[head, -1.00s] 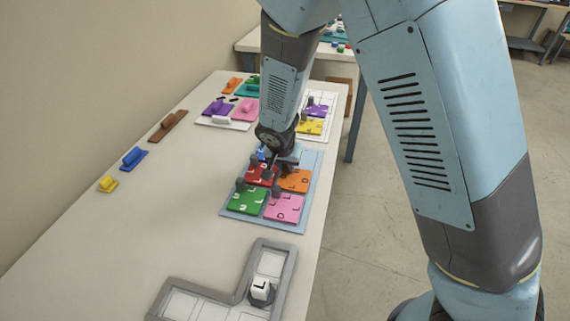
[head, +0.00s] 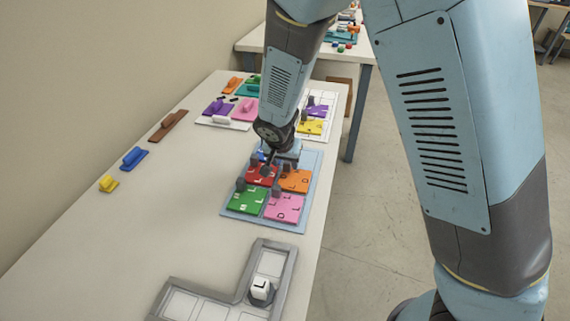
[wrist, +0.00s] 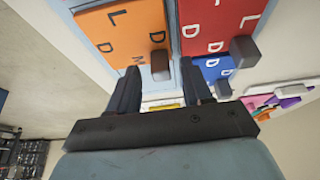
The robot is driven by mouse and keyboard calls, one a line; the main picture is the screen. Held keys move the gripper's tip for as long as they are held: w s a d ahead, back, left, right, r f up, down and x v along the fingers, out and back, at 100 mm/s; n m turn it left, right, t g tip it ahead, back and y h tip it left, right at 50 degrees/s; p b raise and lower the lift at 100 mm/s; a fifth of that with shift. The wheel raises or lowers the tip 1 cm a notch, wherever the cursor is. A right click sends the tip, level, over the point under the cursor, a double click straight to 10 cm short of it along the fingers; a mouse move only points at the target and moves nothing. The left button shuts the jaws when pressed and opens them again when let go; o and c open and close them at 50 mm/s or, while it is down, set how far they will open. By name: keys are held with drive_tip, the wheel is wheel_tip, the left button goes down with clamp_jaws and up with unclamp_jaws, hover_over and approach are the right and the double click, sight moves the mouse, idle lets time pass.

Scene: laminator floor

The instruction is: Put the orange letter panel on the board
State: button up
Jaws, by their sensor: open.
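I cannot tell how far the tips are from the handle. In the head view my gripper is over the far part of the board, largely hidden by the wrist. The red panel (head: 262,175) lies left of the orange one.
The green panel (head: 246,200) and pink panel (head: 284,208) lie on the near half of the board. A blue panel (wrist: 212,70) is partly visible. The left tabletop is mostly clear.

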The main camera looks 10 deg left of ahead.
drive_tip(key=v, duration=1)
drive_tip(key=d+r, duration=0.7)
drive_tip(key=d, duration=0.4)
drive_tip(key=d+r, duration=0.7)
drive_tip(key=d, duration=0.5)
drive_tip(key=s+d+r, duration=0.3)
drive_tip(key=s+d, duration=0.3)
drive_tip(key=s+d+r+t, duration=0.1)
drive_tip(key=s+d+r, duration=0.3)
drive_tip(key=s+d, duration=0.2)
drive_tip(key=shift+s+d+n, duration=0.15)
drive_tip(key=shift+s+n, duration=0.25)
drive_tip(key=shift+s, duration=0.4)
drive_tip(key=shift+o, duration=0.2)
